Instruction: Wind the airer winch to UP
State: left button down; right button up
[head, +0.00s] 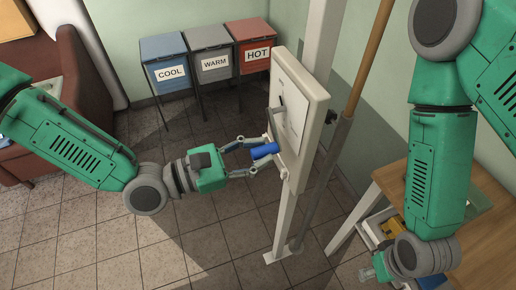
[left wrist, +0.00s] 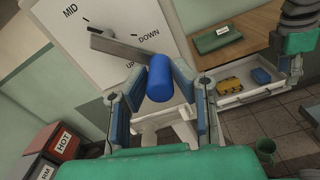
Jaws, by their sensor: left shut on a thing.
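The airer winch is a white board (head: 296,120) on a pale post, seen edge-on in the head view. In the left wrist view its face (left wrist: 105,62) carries the marks MID, DOWN and UP, with UP partly hidden. A grey crank bar (left wrist: 118,47) runs across the face to a blue cylindrical handle (left wrist: 158,78). My left gripper (head: 264,151) is shut on the blue handle, with a finger on either side. My right gripper (head: 378,268) hangs low at the lower right of the head view, and its jaws are not clear.
COOL (head: 166,73), WARM (head: 212,64) and HOT (head: 252,54) bins stand by the back wall. A wooden table (head: 398,180) is at right, with a white drawer (left wrist: 244,96) holding yellow and blue items. A brown pole (head: 368,55) rises beside the post. Tiled floor is open below.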

pick_arm(q)
jog(key=shift+s+f, duration=0.2)
jog(key=shift+s, duration=0.1)
dwell(0.4)
jog(key=c, duration=1.4)
grip_release()
jog(key=shift+o, duration=0.2)
jog(key=shift+r, duration=0.15)
jog(key=shift+a, duration=0.45)
jog(key=v, duration=1.1)
jog(key=shift+s, duration=0.15)
